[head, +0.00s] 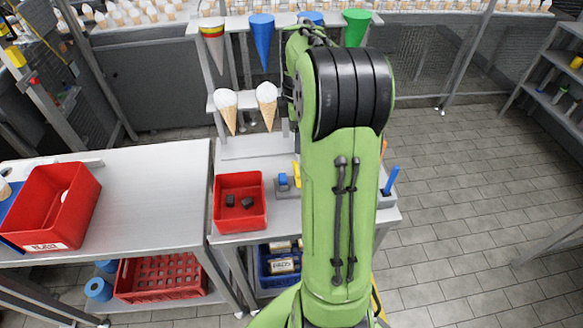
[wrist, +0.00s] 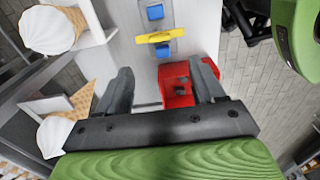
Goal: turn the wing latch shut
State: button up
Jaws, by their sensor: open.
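The yellow wing latch (wrist: 160,37) is a bar on a small grey plate on the pale worktop, and in the wrist view it lies roughly crosswise to the plate. One blue block (wrist: 155,12) sits above it there and another blue piece (wrist: 162,50) shows just below it. In the head view the yellow wing (head: 297,173) is partly behind my arm. My gripper (wrist: 160,70) is open and empty, its fingers apart from the latch, which shows beyond the fingertips. The gripper is mostly hidden by my arm in the head view.
A red bin (head: 240,200) with dark blocks stands left of the latch; it also shows between my fingers in the wrist view (wrist: 177,98). White-topped cones (head: 226,108) stand in a rack behind. A blue crate (head: 280,262) is below. The left table (head: 150,190) has free room.

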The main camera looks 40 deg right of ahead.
aim_at(297, 169)
notch_tip(297, 169, down, 12)
jog(key=shift+r+b, duration=0.1)
jog(key=shift+b, duration=1)
jog(key=shift+c, duration=0.3)
jog(key=c, duration=1)
